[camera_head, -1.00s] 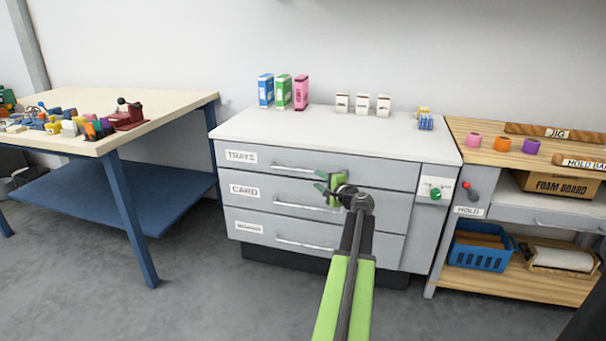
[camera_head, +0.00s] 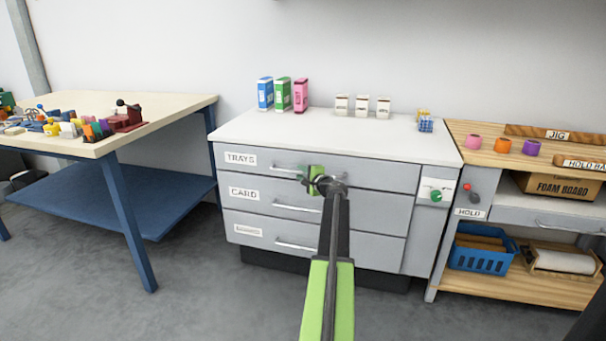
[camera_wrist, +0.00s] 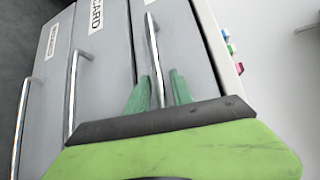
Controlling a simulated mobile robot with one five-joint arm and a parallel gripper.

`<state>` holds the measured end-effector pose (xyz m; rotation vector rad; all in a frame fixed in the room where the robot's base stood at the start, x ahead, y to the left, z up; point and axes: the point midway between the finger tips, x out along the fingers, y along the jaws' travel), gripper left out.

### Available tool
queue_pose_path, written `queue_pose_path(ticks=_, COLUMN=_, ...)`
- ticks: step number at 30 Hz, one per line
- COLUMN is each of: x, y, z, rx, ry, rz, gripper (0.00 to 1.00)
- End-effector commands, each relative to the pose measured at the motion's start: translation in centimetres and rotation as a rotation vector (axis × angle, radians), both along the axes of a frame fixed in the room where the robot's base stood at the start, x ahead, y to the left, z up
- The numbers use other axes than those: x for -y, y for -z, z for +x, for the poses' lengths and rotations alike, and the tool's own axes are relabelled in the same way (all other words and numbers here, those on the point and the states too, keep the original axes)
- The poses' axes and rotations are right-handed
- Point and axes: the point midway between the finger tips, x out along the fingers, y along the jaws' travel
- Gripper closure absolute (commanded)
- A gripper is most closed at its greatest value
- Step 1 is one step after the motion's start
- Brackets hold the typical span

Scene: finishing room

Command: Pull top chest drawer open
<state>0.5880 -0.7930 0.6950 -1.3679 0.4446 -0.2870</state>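The grey chest (camera_head: 398,215) has three drawers with bar handles. The top drawer (camera_head: 375,176), labelled TRAYS, is closed; it also shows in the wrist view (camera_wrist: 180,45). My gripper (camera_head: 305,175) is at the right part of the top handle (camera_head: 285,168) and hides that end of it. In the wrist view, my gripper's (camera_wrist: 159,90) two green fingers stand one on each side of the top handle (camera_wrist: 154,50). Gaps show between the fingers and the bar, so the gripper is open around it. Whether either finger touches the handle is not clear.
The CARD drawer (camera_head: 355,213) and the bottom drawer (camera_head: 355,247) below are closed. Boxes (camera_head: 283,94) and small white containers (camera_head: 362,106) stand on the chest top. A workbench (camera_head: 190,102) is at left, a wooden-topped bench (camera_head: 480,148) at right. Grey floor (camera_head: 220,310) is clear in front.

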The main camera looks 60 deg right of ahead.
Motion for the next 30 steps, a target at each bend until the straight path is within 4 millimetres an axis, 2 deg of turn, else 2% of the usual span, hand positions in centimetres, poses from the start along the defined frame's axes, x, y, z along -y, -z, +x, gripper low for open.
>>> queue_pose_path(ticks=1, x=-0.01, y=0.0, z=0.0, rx=0.0, ry=0.0, rz=0.0, gripper=0.81)
queue_pose_path(ticks=6, x=-0.02, y=0.0, z=0.01, rx=0.0, ry=0.0, rz=0.0, gripper=1.0)
queue_pose_path(ticks=30, x=-0.08, y=0.0, z=0.06, rx=0.0, ry=-0.001, rz=0.0, gripper=1.0)
